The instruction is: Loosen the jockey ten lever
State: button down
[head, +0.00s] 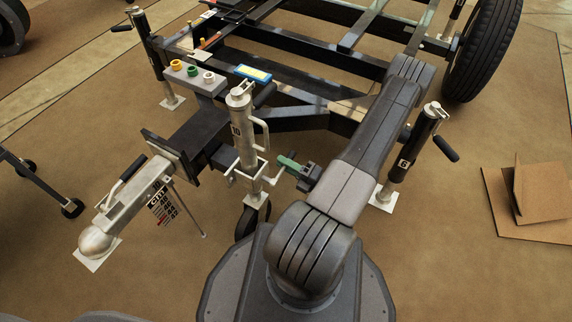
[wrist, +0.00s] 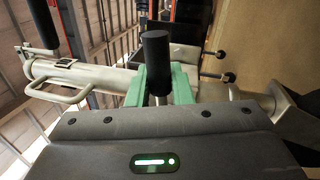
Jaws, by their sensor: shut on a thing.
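The jockey ten post (head: 243,130) is a silver upright tube marked 10, with a small wheel at its foot. Its clamp sits about halfway down. My gripper (head: 288,163), with green fingers, reaches the clamp from the right. In the wrist view the post (wrist: 95,80) lies across the picture. The lever (wrist: 155,50), a black grip on a metal stem, stands between the green fingers of my gripper (wrist: 160,82), which are shut on it. The lower stem is partly hidden by my gripper body. In the head view the lever is too small to make out.
The silver coupling (head: 125,200) is at left on the drawbar. A post marked 6 (head: 412,150) stands right of my arm, and another leg (head: 150,50) stands at back left. A grey block with coloured knobs (head: 193,76) sits on the frame.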

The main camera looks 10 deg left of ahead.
jog(key=shift+r+n, duration=0.15)
jog(key=shift+n, duration=0.15)
jog(key=c, duration=1.3)
grip_release()
jog(key=shift+c, duration=0.2)
jog(key=shift+d, duration=0.15)
jog(key=p+v, duration=0.2)
jog(key=v, duration=1.1)
jog(key=shift+d+p, duration=0.3)
jog(key=shift+s+a, duration=0.1)
jog(key=shift+a, duration=0.05)
jog(key=shift+b+x, duration=1.25)
jog(key=shift+x, duration=5.2)
